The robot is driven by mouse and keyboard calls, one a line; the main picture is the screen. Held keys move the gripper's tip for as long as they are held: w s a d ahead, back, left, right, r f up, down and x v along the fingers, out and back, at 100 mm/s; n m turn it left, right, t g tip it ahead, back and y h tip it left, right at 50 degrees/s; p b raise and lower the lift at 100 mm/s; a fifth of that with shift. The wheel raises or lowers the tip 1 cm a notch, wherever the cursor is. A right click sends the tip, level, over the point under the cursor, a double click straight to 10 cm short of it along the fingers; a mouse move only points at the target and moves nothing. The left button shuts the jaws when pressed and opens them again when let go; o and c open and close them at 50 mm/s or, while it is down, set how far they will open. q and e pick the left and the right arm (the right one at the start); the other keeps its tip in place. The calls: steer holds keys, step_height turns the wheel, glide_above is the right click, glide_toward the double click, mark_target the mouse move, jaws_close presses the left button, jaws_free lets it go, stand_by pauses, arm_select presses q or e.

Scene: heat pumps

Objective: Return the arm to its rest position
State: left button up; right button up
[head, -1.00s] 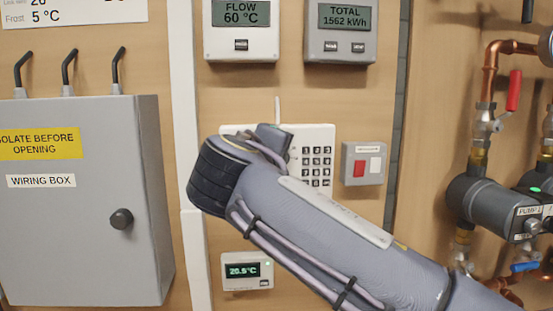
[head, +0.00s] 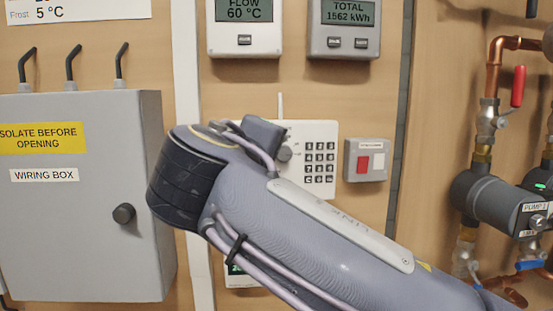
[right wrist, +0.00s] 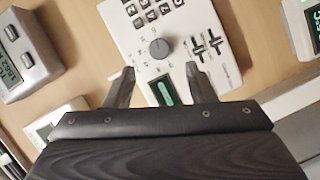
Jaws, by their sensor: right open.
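My right arm comes in from the lower right of the head view and covers part of the wall in front of the keypad panel (head: 318,165). Its gripper is hidden behind the arm there. In the right wrist view my right gripper (right wrist: 163,88) shows two fingers spread apart with nothing between them. It points at the white panel (right wrist: 185,20), which carries a keypad, a round knob (right wrist: 159,48), sliders (right wrist: 207,45) and a small green display (right wrist: 163,92). I cannot tell any contact with the panel. My left gripper is not in view.
A grey wiring box (head: 85,235) stands out at the left. A flow meter (head: 243,28) and total meter (head: 343,28) hang above. Copper pipes (head: 494,65) and a pump (head: 485,200) stand at the right.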

steer(key=shift+v, duration=0.8)
steer(key=shift+d, duration=0.1)
steer(key=s+d+f+m+g+y, duration=0.15)
steer(key=d+f+g, duration=0.25)
steer(key=d+f, duration=0.6)
steer(key=s+d+f+m+g+y, duration=0.1)
steer(key=s+d+f+g+y, duration=0.15)
steer(key=d+f, duration=0.75)
steer(key=s+a+f+m+g+y, duration=0.2)
steer(key=s+f+m+y, duration=0.3)
steer(key=s+f, duration=1.3)
step_height(320, 180, down, 3)
steer(key=m+g, duration=0.1)
steer(key=m, duration=0.3)
steer(key=shift+a+r+y+p, duration=0.25)
steer(key=shift+a+y+p, duration=0.05)
steer(key=shift+p, duration=0.05)
